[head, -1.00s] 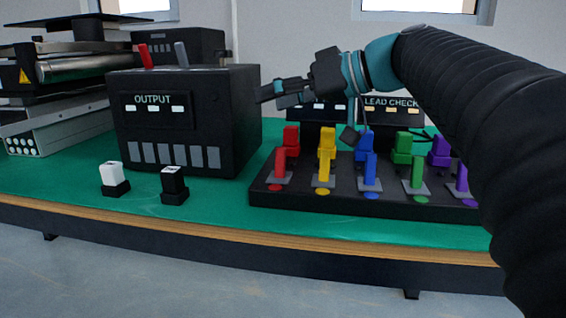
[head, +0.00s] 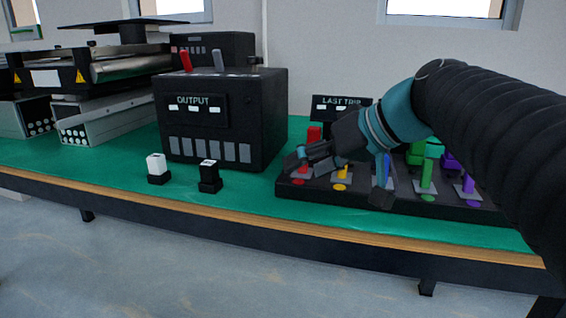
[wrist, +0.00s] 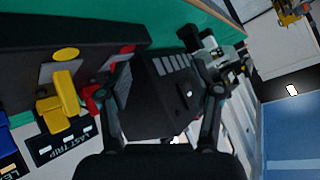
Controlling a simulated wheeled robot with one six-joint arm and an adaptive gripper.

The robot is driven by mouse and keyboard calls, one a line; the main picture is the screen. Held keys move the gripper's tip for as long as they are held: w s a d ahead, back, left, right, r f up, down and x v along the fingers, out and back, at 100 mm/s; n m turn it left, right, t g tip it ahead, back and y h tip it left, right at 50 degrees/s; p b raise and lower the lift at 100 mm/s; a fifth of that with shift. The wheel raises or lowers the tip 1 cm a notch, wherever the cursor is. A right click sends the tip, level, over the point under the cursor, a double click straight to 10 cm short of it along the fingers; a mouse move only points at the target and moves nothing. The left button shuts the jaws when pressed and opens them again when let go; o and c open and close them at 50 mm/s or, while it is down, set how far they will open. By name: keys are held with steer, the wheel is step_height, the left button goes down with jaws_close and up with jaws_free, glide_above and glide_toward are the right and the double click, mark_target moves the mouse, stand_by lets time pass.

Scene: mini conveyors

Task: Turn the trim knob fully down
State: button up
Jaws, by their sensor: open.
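No knob marked as trim can be made out. A red lever (wrist: 93,100) shows beside the left finger. My arm hides part of the board.
The lever board (head: 310,192) carries several coloured levers, including yellow (head: 343,171) and green (head: 428,173). A conveyor (head: 130,68) is at the left. The bench front is clear.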

stand_by(0.4)
steer(key=w+r+n+t+y+b, duration=0.2)
steer(key=w+r+t+b, duration=0.2)
steer(key=w+r+b, duration=0.4)
steer(key=n+t+y, duration=0.2)
steer(key=t, duration=0.1)
glide_toward(260, 58)
steer(key=p+x, duration=0.2)
steer(key=x, duration=1)
steer(key=c, duration=1.2)
steer(key=shift+o, duration=0.2)
